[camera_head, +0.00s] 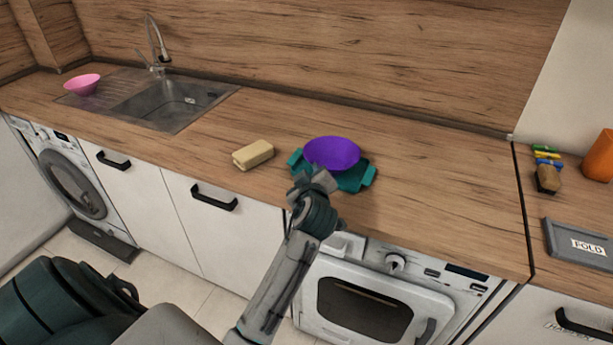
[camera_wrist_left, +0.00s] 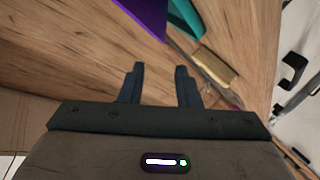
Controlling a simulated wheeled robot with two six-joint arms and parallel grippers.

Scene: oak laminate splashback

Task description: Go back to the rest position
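My left gripper (camera_head: 313,180) is over the front edge of the wooden counter (camera_head: 430,190), just in front of a teal tray (camera_head: 352,182) with a purple bowl (camera_head: 331,153) on it. In the left wrist view the two fingers of the left gripper (camera_wrist_left: 160,80) stand apart with only bare wood seen between them. The purple bowl (camera_wrist_left: 140,22) and teal tray (camera_wrist_left: 186,20) show at the top of that view. The gripper looks close to the tray in the head view; I cannot tell the exact gap. My right gripper is not in view.
A yellow sponge-like block (camera_head: 253,154) lies left of the tray. A pink bowl (camera_head: 82,84) stands by the sink (camera_head: 172,103). The counter right of the tray is clear.

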